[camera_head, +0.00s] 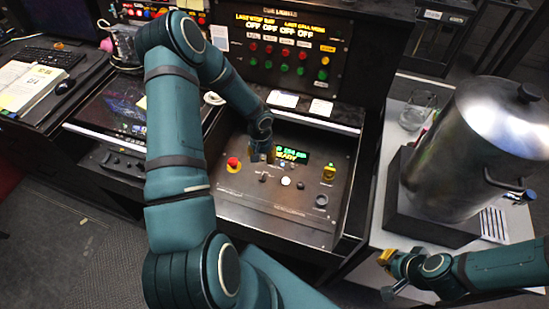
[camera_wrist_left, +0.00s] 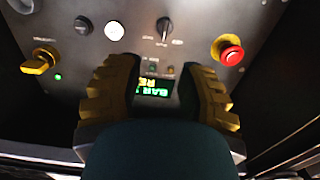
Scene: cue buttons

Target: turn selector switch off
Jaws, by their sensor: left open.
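The sloped control panel (camera_head: 240,200) carries a black pointer knob (camera_head: 263,177), a second small black knob (camera_head: 300,185) and a yellow knob (camera_head: 328,173). I cannot tell which one is the selector switch. In the left wrist view, the black pointer knob (camera_wrist_left: 165,28) is beyond the fingertips, and the yellow knob (camera_wrist_left: 40,61) is at the left with a green light beside it. My left gripper (camera_head: 265,155) is over the panel's upper part by the green display. Its fingers (camera_wrist_left: 160,85) are apart and empty. My right gripper (camera_head: 386,275) looks open and empty at lower right.
A red mushroom button (camera_head: 233,164) is left of my left gripper. A white button (camera_head: 285,181) lies between the black knobs. An upright panel of lights (camera_head: 285,55) stands behind. A large metal urn (camera_head: 480,150) is at the right. The panel's front is clear.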

